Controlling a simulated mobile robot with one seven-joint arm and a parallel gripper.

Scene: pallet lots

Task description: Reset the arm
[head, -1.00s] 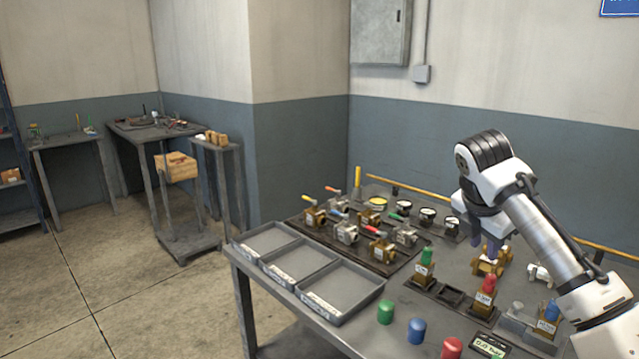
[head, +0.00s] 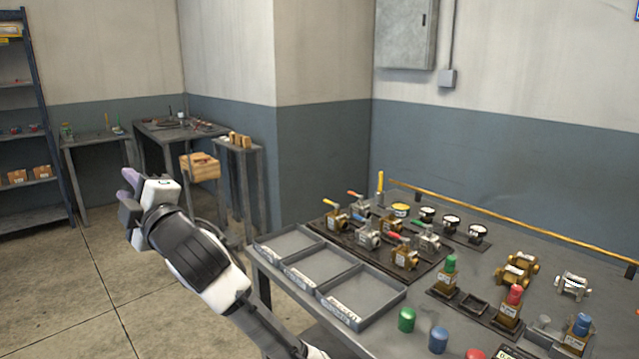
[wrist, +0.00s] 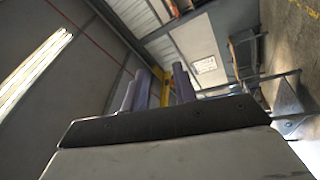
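My arm (head: 190,250) is folded out at the left of the table in the head view. My gripper (head: 128,192) is off the table, in the air over the open floor, with its purple-grey fingers turned to the left. In the wrist view my gripper (wrist: 160,78) has its fingers apart, with nothing between them.
The work table (head: 500,262) holds a grey three-part tray (head: 362,318), several valves, gauges (head: 452,222) and coloured caps, including a green one (head: 407,320). Small tables (head: 95,142), a wooden box (head: 200,167) and a blue shelf (head: 50,130) stand at the back left. Open floor (head: 85,300) lies left.

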